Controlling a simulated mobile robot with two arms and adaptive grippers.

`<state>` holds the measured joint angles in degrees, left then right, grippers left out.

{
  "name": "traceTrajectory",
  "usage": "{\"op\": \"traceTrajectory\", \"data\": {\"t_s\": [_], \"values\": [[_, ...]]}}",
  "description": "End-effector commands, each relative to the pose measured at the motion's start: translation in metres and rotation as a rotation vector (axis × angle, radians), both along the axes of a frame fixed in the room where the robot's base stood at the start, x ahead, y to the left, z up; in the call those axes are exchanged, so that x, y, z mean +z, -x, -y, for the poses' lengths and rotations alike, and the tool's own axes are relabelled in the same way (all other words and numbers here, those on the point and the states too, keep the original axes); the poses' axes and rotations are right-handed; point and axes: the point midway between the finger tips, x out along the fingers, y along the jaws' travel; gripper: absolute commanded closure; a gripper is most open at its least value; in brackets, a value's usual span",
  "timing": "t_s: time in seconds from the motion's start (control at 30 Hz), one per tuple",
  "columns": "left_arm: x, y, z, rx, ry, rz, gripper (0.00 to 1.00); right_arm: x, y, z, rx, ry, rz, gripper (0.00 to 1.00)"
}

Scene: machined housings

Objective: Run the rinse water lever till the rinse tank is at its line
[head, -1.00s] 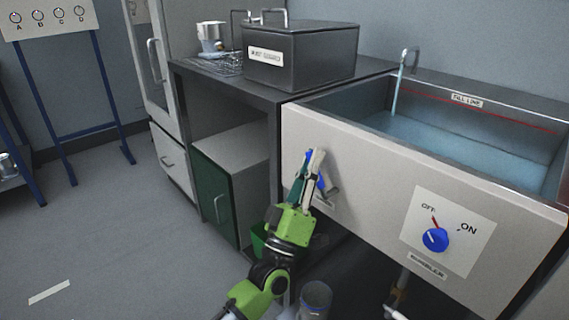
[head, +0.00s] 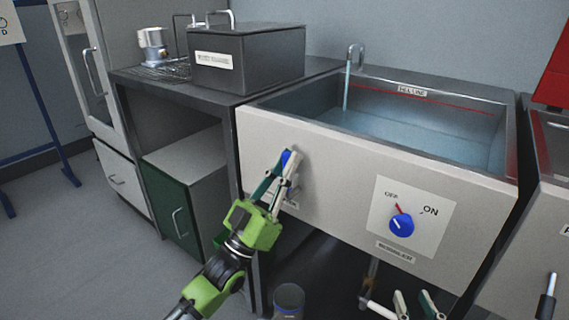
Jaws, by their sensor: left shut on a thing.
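The rinse tank (head: 300,128) is a pale-fronted sink with bluish water (head: 410,135) in it. A red fill line (head: 440,103) runs along its inside back wall under a fill line label. The water surface lies below that line. A stream falls from the tap (head: 350,58) into the tank. My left gripper (head: 284,166) is shut on a blue-ended lever (head: 287,157) on the tank's front at the left. The gripper hides most of the lever and its label. My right gripper (head: 416,303) is low at the bottom edge, its fingers apart and empty.
A blue dial (head: 401,225) marked OFF and ON is on the tank's front at right; its red pointer is at OFF. A dark lidded box (head: 250,62) and a metal cup (head: 153,45) stand on the left bench. Another tank with a lever (head: 547,300) is at far right.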

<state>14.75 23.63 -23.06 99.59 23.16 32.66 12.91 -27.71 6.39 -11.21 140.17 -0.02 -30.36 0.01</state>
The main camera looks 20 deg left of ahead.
Motion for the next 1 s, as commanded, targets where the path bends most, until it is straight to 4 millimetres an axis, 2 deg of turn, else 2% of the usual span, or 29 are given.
{"op": "traceTrajectory", "data": {"t_s": [0.27, 0.3, 0.33, 0.73, 0.87, 1.0], "values": [[-0.003, 0.000, 0.001, -0.001, -0.002, -0.006, 1.00, 0.000, 0.000, 0.000, 0.000, 0.000, 0.000, 0.74], [-0.003, 0.000, 0.001, -0.001, -0.002, -0.006, 0.78, 0.000, 0.000, 0.000, 0.000, 0.000, 0.000, 0.74], [-0.003, 0.000, 0.001, -0.001, -0.002, -0.006, 0.71, 0.000, 0.000, 0.000, 0.000, 0.000, 0.000, 0.74], [-0.004, 0.002, -0.001, -0.001, 0.000, -0.004, 0.71, 0.000, 0.000, -0.001, 0.002, 0.000, 0.000, 0.74], [-0.016, 0.012, -0.006, 0.000, -0.001, -0.007, 0.71, 0.000, 0.000, -0.001, 0.002, 0.000, -0.001, 0.74], [-0.038, 0.029, -0.016, 0.001, -0.002, -0.008, 0.71, 0.000, 0.000, 0.000, 0.001, 0.000, -0.001, 0.74]]}}
